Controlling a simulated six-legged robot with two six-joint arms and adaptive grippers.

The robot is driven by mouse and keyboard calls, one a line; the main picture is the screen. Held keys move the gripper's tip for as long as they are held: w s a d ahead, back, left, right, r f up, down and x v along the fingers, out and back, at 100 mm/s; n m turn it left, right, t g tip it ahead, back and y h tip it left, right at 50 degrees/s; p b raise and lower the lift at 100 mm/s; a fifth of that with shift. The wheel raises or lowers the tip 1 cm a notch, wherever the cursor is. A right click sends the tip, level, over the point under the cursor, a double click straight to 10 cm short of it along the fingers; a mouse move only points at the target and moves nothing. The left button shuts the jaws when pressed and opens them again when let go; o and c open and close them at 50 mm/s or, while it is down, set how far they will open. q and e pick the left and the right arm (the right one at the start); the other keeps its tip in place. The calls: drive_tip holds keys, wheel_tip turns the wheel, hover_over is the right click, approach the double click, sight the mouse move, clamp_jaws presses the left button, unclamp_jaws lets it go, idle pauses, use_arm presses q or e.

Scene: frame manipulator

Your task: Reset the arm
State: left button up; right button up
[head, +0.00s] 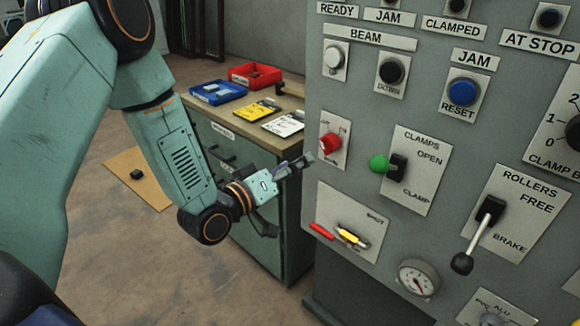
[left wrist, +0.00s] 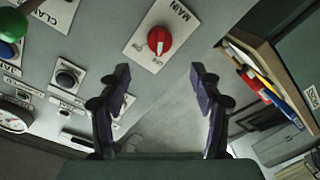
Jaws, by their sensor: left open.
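My left arm reaches in from the left in the head view. Its gripper (head: 284,194) is open and empty in front of the left edge of the grey control panel (head: 400,270). In the left wrist view the two dark fingers of the left gripper (left wrist: 160,74) stand apart with nothing between them. Past the fingertips is a red rotary knob (left wrist: 159,40) on a white plate marked MAIN. The knob also shows in the head view (head: 330,143), up and right of the fingers. I see no contact with it. My right gripper is not in view.
The panel carries a blue RESET button (head: 463,92), a green-tipped clamps lever (head: 379,164), a black rollers lever (head: 477,234) and a gauge (head: 418,278). Behind stands a green cabinet (head: 235,160) with a blue tray (head: 218,92) and a red tray (head: 256,75).

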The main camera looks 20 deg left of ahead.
use_arm(q)
drive_tip(key=shift+s, duration=0.4)
drive_tip(key=shift+a, duration=0.1)
drive_tip(key=s+f+m+g+y, duration=0.1)
drive_tip(key=s+f+g+y, duration=0.1)
drive_tip(key=s+f+g, duration=0.35)
drive_tip(key=s+f+m+g+y, duration=0.1)
drive_tip(key=s+f+g+y, duration=0.15)
drive_tip(key=s+f, duration=0.6)
drive_tip(key=s+f+m+g, duration=0.1)
drive_tip(key=s+f+g, duration=0.3)
drive_tip(key=s, duration=0.7)
drive_tip(key=s+f+g+y, duration=0.1)
drive_tip(key=s+f+g, duration=0.3)
drive_tip(key=s+f, duration=0.4)
drive_tip(key=s, duration=0.3)
drive_tip(key=shift+s+f+m+g, duration=0.2)
drive_tip(key=shift+m+g, duration=0.1)
drive_tip(key=shift+m, duration=0.1)
